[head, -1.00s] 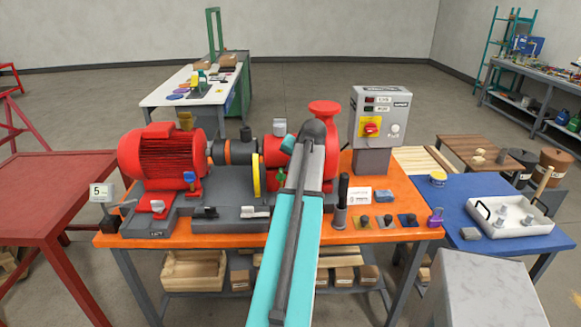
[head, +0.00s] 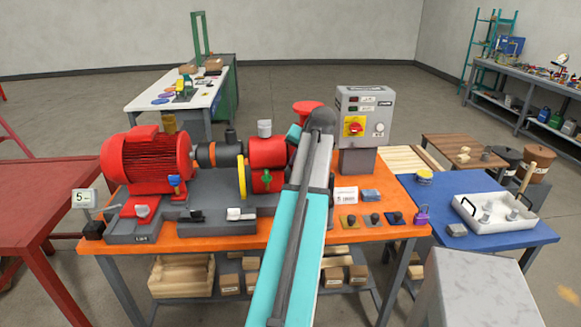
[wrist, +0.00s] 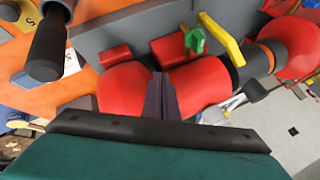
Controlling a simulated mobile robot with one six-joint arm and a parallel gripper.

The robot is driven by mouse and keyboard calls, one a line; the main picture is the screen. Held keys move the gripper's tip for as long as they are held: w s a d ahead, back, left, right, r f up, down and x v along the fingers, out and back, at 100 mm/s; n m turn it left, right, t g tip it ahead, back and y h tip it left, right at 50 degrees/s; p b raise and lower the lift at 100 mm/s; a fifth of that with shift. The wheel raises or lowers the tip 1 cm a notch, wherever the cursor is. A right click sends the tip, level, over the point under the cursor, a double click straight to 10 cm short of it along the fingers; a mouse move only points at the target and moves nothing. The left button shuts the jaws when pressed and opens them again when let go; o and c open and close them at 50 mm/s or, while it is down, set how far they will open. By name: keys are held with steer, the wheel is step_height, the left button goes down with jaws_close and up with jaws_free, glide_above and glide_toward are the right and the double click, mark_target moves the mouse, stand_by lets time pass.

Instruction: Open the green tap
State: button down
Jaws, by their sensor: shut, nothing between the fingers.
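The green tap (head: 267,178) sits on the front of the red pump body, just right of the yellow lever (head: 242,177). In the wrist view the green tap (wrist: 194,41) is above and right of my fingers, beside the yellow lever (wrist: 222,38). My gripper (wrist: 161,78) is shut and empty, its dark fingers in front of the red pipework, apart from the tap. In the head view my arm hides my gripper and part of the pump.
A red motor (head: 147,160) stands left on the orange bench (head: 270,231). A grey control box (head: 361,117) with a red switch stands right.

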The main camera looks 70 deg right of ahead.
steer(key=shift+s+a+r+b, duration=0.25)
steer(key=shift+s+r, duration=0.45)
steer(key=shift+r, duration=0.3)
steer(key=shift+s+a+r+b, duration=0.2)
steer(key=shift+s+r, duration=0.45)
steer(key=shift+r, duration=0.35)
